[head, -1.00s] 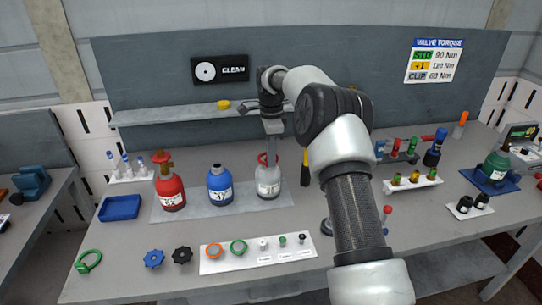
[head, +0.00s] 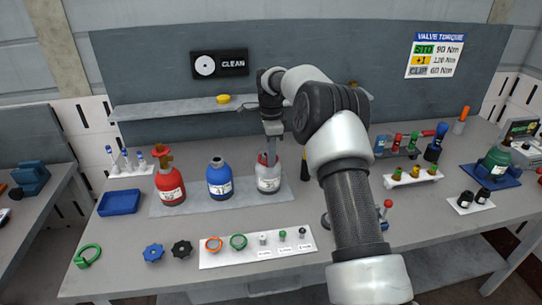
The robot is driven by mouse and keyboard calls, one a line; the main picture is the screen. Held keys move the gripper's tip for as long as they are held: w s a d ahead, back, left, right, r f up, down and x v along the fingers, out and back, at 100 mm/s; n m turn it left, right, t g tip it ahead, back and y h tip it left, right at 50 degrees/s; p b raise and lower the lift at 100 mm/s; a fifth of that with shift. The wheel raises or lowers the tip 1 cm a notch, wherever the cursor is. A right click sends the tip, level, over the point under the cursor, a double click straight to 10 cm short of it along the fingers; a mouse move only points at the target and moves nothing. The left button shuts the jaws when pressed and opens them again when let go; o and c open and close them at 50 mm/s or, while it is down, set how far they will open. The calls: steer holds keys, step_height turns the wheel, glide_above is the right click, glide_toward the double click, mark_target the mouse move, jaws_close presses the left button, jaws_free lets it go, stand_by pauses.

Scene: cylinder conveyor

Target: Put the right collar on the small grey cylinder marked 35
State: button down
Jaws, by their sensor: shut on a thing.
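The small grey cylinder (head: 268,184) stands upright on the grey mat, rightmost of three cylinders. Its label is too small to read. My gripper (head: 271,153) points down over its top and is shut on a red collar (head: 262,159). The collar is at the cylinder's neck, partly hidden by my fingers; I cannot tell if it is seated. An orange collar (head: 213,245) and a green collar (head: 238,242) lie on the white strip in front. Another green collar (head: 87,257) lies at the front left.
A blue cylinder (head: 219,182) and a red cylinder (head: 170,186) stand left of the grey one on the mat (head: 195,208). A blue tray (head: 119,203) is farther left. Blue (head: 153,253) and black (head: 181,250) handwheels lie in front. A shelf (head: 170,111) runs behind.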

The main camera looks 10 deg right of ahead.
steer(key=c, duration=1.8)
jaws_free()
steer(key=shift+r, duration=0.1)
steer(key=shift+r+p, duration=2.4)
steer(key=shift+r, duration=0.5)
steer(key=shift+r, duration=0.15)
steer(key=s+a+r+n+t, duration=0.1)
steer(key=s+r+n+t, duration=0.2)
steer(key=s+r+n, duration=1.1)
steer(key=s+n+t, duration=0.1)
steer(key=s, duration=0.8)
steer(key=s+r+n, duration=0.1)
steer(key=s, duration=0.8)
steer(key=s+r+n+t, duration=0.1)
steer(key=s+n, duration=0.1)
steer(key=s, duration=0.7)
steer(key=shift+d+r+t, duration=0.15)
steer(key=shift+d+t, duration=0.15)
steer(key=shift+d, duration=0.05)
